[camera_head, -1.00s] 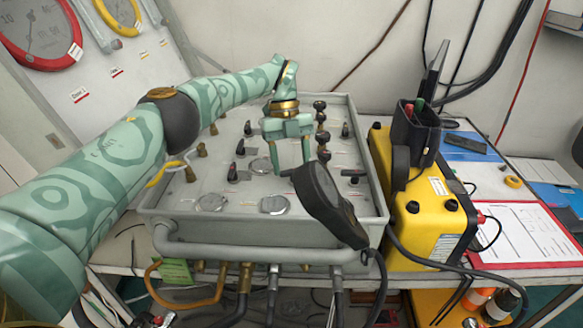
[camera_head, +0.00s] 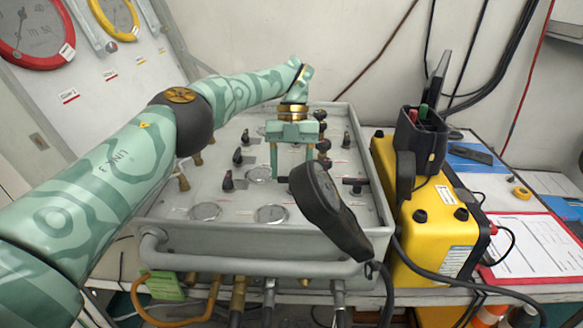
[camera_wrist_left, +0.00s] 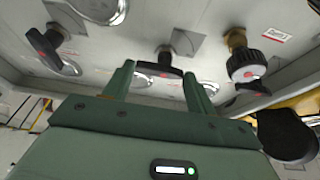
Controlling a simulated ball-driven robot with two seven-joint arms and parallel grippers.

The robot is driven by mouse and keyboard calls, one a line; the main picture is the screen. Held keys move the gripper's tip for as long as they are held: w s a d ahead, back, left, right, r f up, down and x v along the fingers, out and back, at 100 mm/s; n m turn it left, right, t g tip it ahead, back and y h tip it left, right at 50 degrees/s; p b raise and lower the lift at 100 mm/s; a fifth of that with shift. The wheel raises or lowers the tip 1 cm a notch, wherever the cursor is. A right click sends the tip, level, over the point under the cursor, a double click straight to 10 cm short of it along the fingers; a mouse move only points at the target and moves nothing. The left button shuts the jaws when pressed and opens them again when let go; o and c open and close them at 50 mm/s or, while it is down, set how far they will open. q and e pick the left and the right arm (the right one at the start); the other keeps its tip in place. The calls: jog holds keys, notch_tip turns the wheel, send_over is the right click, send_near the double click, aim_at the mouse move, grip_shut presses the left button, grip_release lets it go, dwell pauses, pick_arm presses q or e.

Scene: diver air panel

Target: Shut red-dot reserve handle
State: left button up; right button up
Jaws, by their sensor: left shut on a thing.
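The grey air panel (camera_head: 170,208) stands on the bench with several black handles on its top face. My left gripper (camera_head: 291,170) points down onto the panel's middle. In the left wrist view its two fingers (camera_wrist_left: 158,82) are either side of a black bar handle (camera_wrist_left: 163,69) with a red mark, and are shut on it. Another red-marked black handle (camera_wrist_left: 50,52) is at left there. I cannot read which label belongs to the held handle. My right gripper is out of view.
A yellow case (camera_head: 425,222) stands to the right. Round gauges (camera_head: 205,211) and dark knobs (camera_head: 322,146) surround the gripper.

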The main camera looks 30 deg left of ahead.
pick_arm(q)
jog(key=o, duration=1)
notch_tip(320, 180, up, 3)
jog(key=shift+w+f, duration=0.1)
jog(key=s+d+r+p, duration=0.1)
jog(key=s+d+r, duration=0.1)
jog(key=s+r, duration=0.1)
jog(key=s+d+r+p, duration=0.2)
jog(key=s+r, duration=0.1)
jog(key=s, duration=0.2)
jog(key=s+d+r+p, duration=0.2)
jog(key=s+r, duration=0.2)
jog(key=shift+s+r, duration=0.1)
jog(key=shift+s, duration=0.25)
